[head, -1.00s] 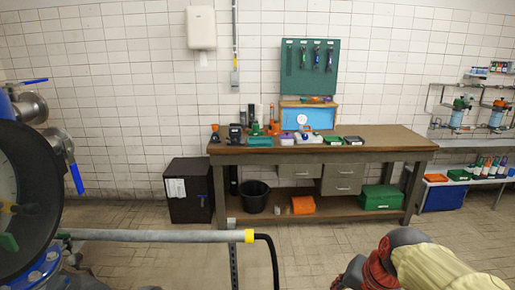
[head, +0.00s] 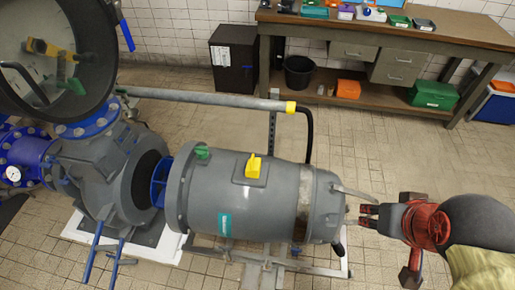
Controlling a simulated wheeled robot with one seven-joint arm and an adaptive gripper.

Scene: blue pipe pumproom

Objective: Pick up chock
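A yellow wedge-shaped block (head: 254,167), which looks like a chock, sits on top of the grey motor housing (head: 235,200) in the head view. A smaller green wedge-like piece (head: 202,153) sits to its left near the flange. I cannot tell for sure which one is the chock. My gripper (head: 367,215) is to the right of the motor's end, pointing left, well apart from both pieces. Its two fingers look spread, with nothing seen between them.
A grey pipe (head: 200,97) with a yellow collar and black hose runs behind the motor. A blue-grey pump (head: 110,170) and a large dark round disc (head: 55,50) stand at left. A workbench (head: 400,35) stands at the back. Tiled floor between is clear.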

